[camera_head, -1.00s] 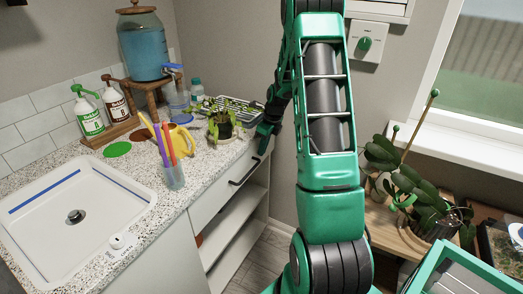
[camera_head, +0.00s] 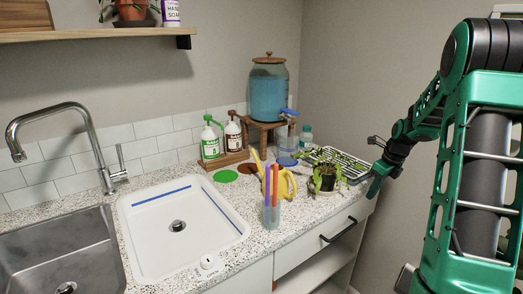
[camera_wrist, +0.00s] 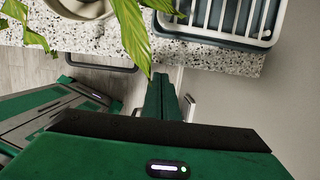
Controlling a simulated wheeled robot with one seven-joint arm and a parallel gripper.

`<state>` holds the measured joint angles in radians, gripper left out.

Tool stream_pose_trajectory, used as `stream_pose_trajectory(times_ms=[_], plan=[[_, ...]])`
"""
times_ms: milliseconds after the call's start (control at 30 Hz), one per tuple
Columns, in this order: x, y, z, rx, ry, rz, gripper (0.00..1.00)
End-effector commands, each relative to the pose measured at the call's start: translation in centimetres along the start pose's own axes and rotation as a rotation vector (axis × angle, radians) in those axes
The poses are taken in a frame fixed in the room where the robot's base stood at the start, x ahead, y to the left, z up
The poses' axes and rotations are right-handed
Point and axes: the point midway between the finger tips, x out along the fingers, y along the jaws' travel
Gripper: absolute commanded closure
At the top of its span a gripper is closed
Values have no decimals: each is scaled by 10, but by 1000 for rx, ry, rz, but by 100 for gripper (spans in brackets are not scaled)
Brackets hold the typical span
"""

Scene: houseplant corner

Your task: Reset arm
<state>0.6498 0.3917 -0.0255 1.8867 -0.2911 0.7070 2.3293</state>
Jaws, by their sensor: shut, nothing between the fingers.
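My green arm reaches in from the right in the head view. My gripper (camera_head: 370,178) is at the counter's right edge, just right of the potted plant (camera_head: 325,179). In the wrist view my gripper (camera_wrist: 163,86) has its green fingers together with nothing between them. They point toward the counter edge, between the white plant pot (camera_wrist: 82,6) at upper left and the rack tray (camera_wrist: 235,22) at upper right. A few leaves hang close to the fingertips; whether they touch I cannot tell.
On the counter stand a cup of coloured sticks (camera_head: 271,214), a yellow watering can (camera_head: 287,184), two pump bottles (camera_head: 210,143) and a blue-filled dispenser (camera_head: 268,92). A white basin (camera_head: 150,232) and tap (camera_head: 85,130) are left. Below is a drawer (camera_head: 310,250) with a black handle.

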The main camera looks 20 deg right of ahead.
Motion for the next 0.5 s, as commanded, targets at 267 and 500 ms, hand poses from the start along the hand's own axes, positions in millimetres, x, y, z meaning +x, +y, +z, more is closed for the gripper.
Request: stream_pose_trajectory(times_ms=[267,500], plan=[[-28,32,-12,-232,40,-9,100],[-76,97,-50,-708,117,6,100]])
